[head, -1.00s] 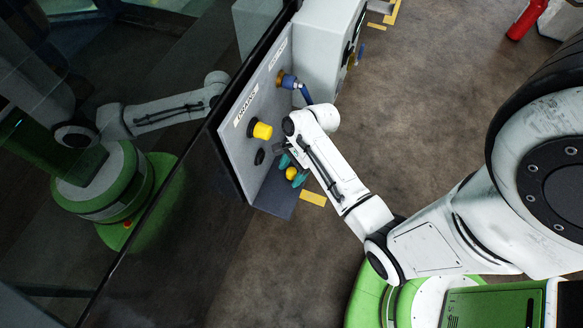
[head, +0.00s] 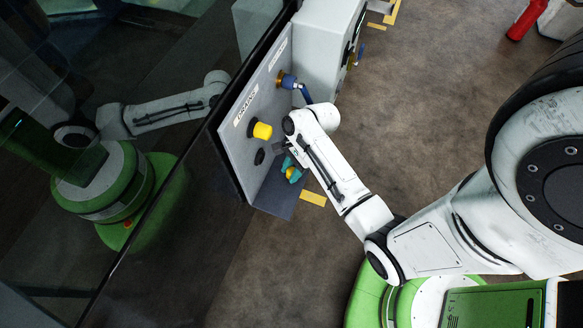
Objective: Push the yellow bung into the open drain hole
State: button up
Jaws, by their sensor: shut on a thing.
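The panel (head: 245,133) marked DRAINS stands upright against the dark glass wall. A yellow bung (head: 262,131) sticks out of its upper part. Below it is the dark open drain hole (head: 259,156). My gripper (head: 290,172) is low in front of the panel, to the right of and below the hole. Its teal fingers are shut on a second yellow bung (head: 290,173), partly hidden between them. The held bung is apart from the hole.
A blue-handled valve (head: 290,81) sticks out above the bungs, close to my wrist. A grey cabinet (head: 323,50) stands behind it. A grey ledge (head: 275,198) runs below the panel. Brown floor is clear between.

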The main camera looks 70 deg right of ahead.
aim_at(288, 172)
notch_tip(288, 172, up, 3)
jog(key=s+d+r+p, duration=0.3)
jog(key=s+r, duration=0.6)
jog(key=s, duration=0.4)
jog(key=shift+s+d+r, duration=0.25)
jog(key=shift+d+r, duration=0.15)
